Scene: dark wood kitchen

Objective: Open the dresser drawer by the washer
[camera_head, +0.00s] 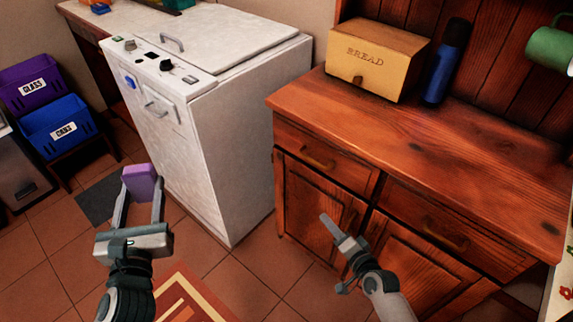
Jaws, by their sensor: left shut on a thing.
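The wooden dresser (500,170) stands to the right of the white washer (235,140). Its left drawer (350,172), the one nearer the washer, is shut flush and has a curved handle (318,158). My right gripper (328,222) is in front of the dresser's left lower door, below that drawer and apart from the handle. Its fingers show edge-on, so I cannot tell whether it is open. My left gripper (140,190) is shut on a purple block (141,181), in front of the washer.
A bread box (375,60) and a blue bottle (445,65) stand on the dresser top. A second drawer (450,230) is shut at the right. Purple and blue bins (55,125) are at the far left.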

